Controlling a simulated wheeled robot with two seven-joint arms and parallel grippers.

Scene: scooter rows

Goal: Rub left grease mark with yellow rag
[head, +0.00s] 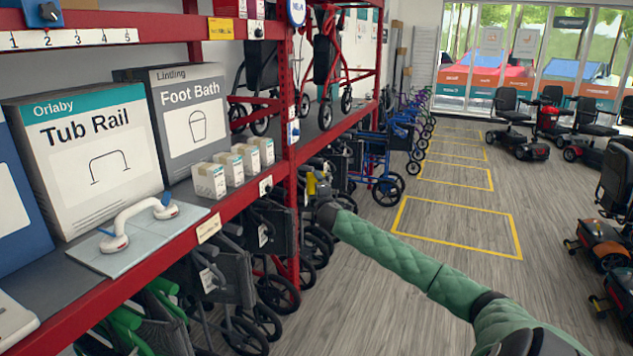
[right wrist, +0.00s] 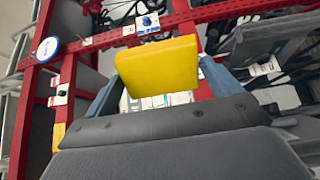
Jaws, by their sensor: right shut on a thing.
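A yellow rag (right wrist: 158,66) sits as a thick block between the two blue-grey fingers of my right gripper (right wrist: 160,84) in the right wrist view. The gripper is shut on it. In the head view my green right arm reaches toward the red shelf upright, and a bit of the yellow rag (head: 311,184) shows at its end, by the post. Whether the rag touches the post cannot be told. I cannot make out a grease mark in either view. My left gripper is not in view.
The red shelf (head: 235,215) holds a Tub Rail box (head: 88,160), a Foot Bath box (head: 190,115), a white grab rail (head: 135,222) and small cartons (head: 225,172). Folded wheelchairs (head: 255,260) stand below.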

